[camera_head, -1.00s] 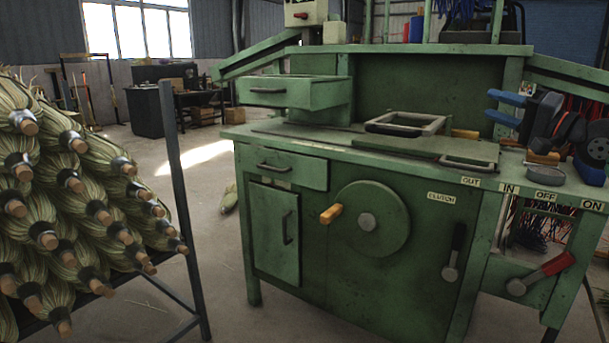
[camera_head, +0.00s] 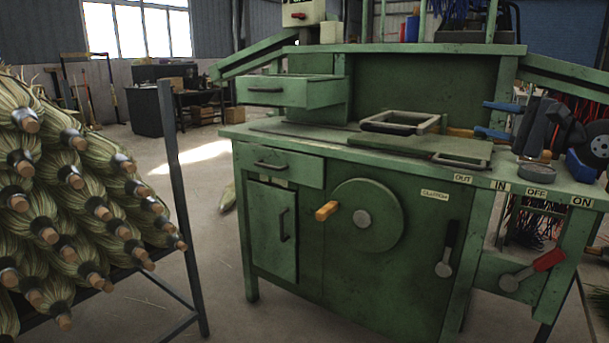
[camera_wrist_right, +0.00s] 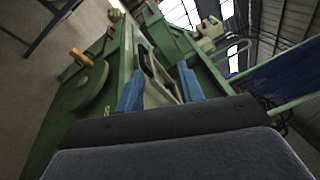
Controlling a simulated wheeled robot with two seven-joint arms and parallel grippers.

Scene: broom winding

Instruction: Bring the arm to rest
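My right gripper (camera_head: 481,118) shows at the right in the head view, above the right end of the green workbench machine (camera_head: 300,190). Its two blue fingers are apart, point left and hold nothing. The right wrist view also shows the open fingers (camera_wrist_right: 160,70), with the bench's frame opening beyond and between them. Part of the bench's right end is hidden behind my right arm. My left gripper is in neither view.
A rack (camera_head: 172,150) of straw broom bundles (camera_head: 60,200) stands at the left. The bench has a handwheel (camera_head: 365,222), a dark clutch lever (camera_head: 447,250) and a red-handled lever (camera_head: 530,270). Floor between rack and bench is largely clear.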

